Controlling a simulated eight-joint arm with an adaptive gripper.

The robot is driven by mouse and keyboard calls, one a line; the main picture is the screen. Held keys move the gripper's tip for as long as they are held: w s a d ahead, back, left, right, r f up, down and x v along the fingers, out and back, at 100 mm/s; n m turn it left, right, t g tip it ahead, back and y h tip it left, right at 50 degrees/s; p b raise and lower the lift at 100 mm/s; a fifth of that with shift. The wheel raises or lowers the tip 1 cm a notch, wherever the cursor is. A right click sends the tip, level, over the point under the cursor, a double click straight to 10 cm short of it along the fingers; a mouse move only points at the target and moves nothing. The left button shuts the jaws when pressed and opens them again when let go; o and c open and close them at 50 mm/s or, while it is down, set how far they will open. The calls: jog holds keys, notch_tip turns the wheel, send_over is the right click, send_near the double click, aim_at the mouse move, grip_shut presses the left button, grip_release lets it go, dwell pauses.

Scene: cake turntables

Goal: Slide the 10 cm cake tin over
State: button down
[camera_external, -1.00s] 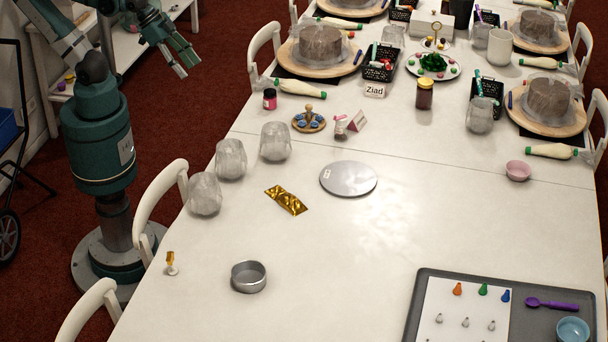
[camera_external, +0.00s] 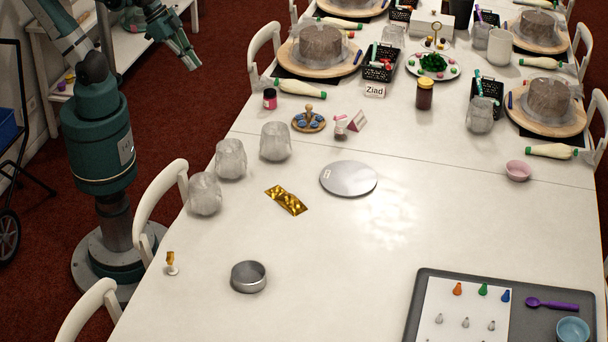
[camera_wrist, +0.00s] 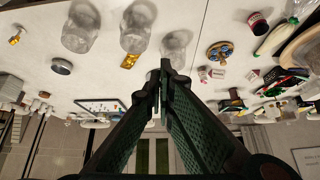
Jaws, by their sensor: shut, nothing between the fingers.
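The cake tin, a small round grey metal tin (camera_external: 248,277), stands on the near left part of the white table (camera_external: 330,270). It also shows in the wrist view (camera_wrist: 62,66) at the left. Its size cannot be read. My gripper (camera_external: 191,66) is high at the upper left in the external view, off the table's left side and far from the tin. In the wrist view my gripper (camera_wrist: 164,75) has its fingertips together with nothing between them.
Three clear jars (camera_external: 230,160) line the left edge. A gold packet (camera_external: 287,200) and a flat silver disc (camera_external: 348,179) lie mid-table. A small gold-topped piece (camera_external: 171,264) stands left of the tin. A grey tray (camera_external: 420,300) is at lower right. Space between tin and tray is clear.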

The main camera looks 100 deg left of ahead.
jog(key=w+d+r+m+g+h, duration=0.1)
jog(key=w+d+r+m+g, duration=0.2)
jog(key=w+d, duration=0.8)
jog(key=w+d+r+m, duration=0.35)
jog(key=w+d, duration=0.55)
jog(key=w, duration=0.4)
jog(key=w+d+f+m, duration=0.3)
jog(key=w+d+f, duration=0.1)
jog(key=w+d, duration=0.4)
jog(key=w+d+f+m+g, duration=0.1)
jog(key=w+d+f, duration=0.1)
jog(key=d+f, duration=0.35)
jog(key=w+d+f+m+g, duration=0.1)
jog(key=w+d+f+m, duration=0.1)
jog(key=d, duration=0.7)
jog(key=w+d+f+m, duration=0.15)
jog(key=d+f, duration=0.25)
jog(key=d, duration=0.4)
jog(key=d+f+m+g+y, duration=0.1)
jog(key=d+f+m, duration=0.2)
jog(key=d+f, duration=1.2)
jog(key=d, duration=0.3)
jog(key=shift+f+g+p, duration=0.3)
jog(key=shift+f+g, duration=0.1)
jog(key=shift+d+f, duration=0.1)
